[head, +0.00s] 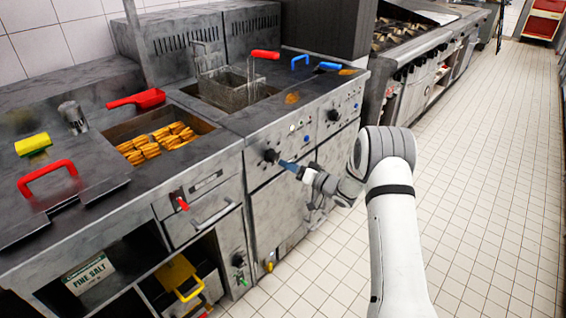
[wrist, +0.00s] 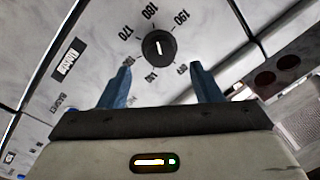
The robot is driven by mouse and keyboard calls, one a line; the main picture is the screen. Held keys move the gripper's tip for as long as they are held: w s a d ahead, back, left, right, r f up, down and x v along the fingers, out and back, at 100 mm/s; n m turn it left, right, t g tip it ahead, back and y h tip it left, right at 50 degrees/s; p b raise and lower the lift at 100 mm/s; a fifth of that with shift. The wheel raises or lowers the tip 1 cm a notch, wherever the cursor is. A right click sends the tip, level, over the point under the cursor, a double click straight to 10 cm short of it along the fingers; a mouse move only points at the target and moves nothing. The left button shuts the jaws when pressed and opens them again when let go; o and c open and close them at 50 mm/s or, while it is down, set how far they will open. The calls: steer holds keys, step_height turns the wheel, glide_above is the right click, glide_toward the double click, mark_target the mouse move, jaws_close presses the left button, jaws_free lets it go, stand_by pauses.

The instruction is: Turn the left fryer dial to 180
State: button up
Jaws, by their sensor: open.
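The left fryer dial (head: 270,155) is a black knob on the sloped front panel of the fryer. In the wrist view the dial (wrist: 158,47) shows a short white mark, close to upright in the picture; I cannot tell which of its ends is the pointer. Printed numbers ring it: 180 at the top, 170 to the left, 190 to the right; the lower markings are hard to read. My gripper (head: 284,163) is open and empty, close in front of the dial. Its two blue fingers (wrist: 162,84) sit apart below the dial in the wrist view, not closed around it.
A second dial (head: 333,115) sits further right on the panel. A wire basket (head: 231,88) with a red handle stands in the fryer well. A bin of fries (head: 157,143) and a red scoop (head: 137,99) are to the left. The tiled floor (head: 480,200) on the right is clear.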

steer(key=v, duration=0.3)
stand_by(0.4)
steer(key=w+d+r+m+t+h+p, duration=0.1)
steer(key=d+r+h, duration=0.15)
steer(key=r, duration=0.25)
steer(key=w+d+r+t+h+p, duration=0.1)
steer(key=d+r+t+h+p, duration=0.1)
steer(key=r+h, duration=0.3)
steer(key=s+d+r+m+g+h+p, duration=0.1)
steer(key=s+d+r+m+h+p, duration=0.15)
steer(key=s+d+r+h, duration=0.5)
steer(key=s+d+r+g+p, duration=0.1)
steer(key=s+r+g, duration=0.2)
steer(key=s, duration=0.9)
steer(key=s+d+r+g+p, duration=0.1)
steer(key=s+r+g+p, duration=0.1)
steer(key=s, duration=1)
steer(key=s+d+r+g+p, duration=0.1)
steer(key=s+r+g, duration=0.3)
steer(key=s, duration=0.9)
steer(key=shift+g+p, duration=0.3)
steer(key=shift+p, duration=0.45)
